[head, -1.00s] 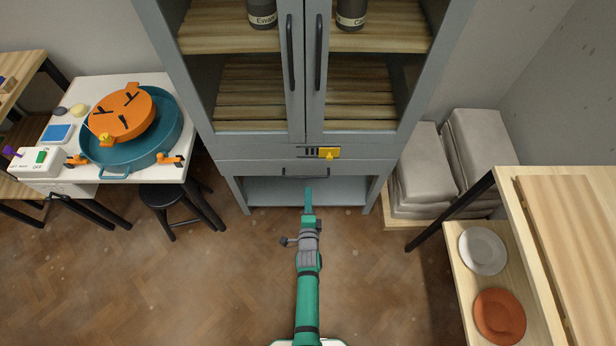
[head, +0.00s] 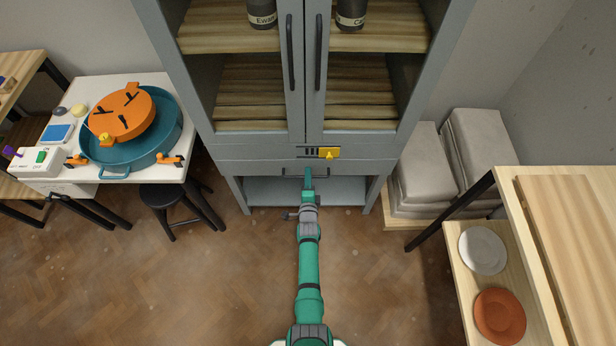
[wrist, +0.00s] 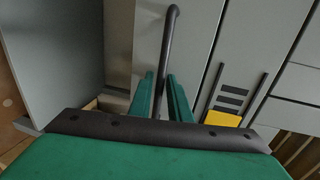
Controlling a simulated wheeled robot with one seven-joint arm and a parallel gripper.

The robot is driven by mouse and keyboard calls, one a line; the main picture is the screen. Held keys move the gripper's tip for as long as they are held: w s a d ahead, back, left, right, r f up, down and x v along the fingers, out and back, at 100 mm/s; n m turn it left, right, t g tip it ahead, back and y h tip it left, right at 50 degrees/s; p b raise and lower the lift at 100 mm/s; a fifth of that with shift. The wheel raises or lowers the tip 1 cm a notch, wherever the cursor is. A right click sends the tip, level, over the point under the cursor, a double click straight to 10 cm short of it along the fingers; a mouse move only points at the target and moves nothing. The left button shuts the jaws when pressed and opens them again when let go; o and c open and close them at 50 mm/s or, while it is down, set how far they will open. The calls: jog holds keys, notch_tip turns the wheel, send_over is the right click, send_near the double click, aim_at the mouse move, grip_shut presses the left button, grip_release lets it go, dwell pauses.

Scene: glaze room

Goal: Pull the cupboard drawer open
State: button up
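The tall grey cupboard (head: 228,153) stands ahead in the head view. Its drawer (head: 250,168) is below the glass doors and looks shut. The dark bar handle (head: 322,172) runs across the drawer front. In the wrist view the handle (wrist: 170,30) passes between the two green fingers of my gripper (wrist: 161,77). The fingers are apart, with narrow gaps beside the bar, so the gripper looks open around it. The handle's near end is hidden by the gripper body.
A yellow latch (head: 329,153) sits on the strip just above the drawer. An open lower shelf (head: 270,190) is below it. A white table (head: 140,83) and black stool (head: 172,197) stand left. Grey cushions (head: 478,140) and a wooden table (head: 515,190) stand right. The floor before the cupboard is clear.

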jog(key=shift+c, duration=0.3)
grip_shut()
jog(key=shift+s, duration=0.1)
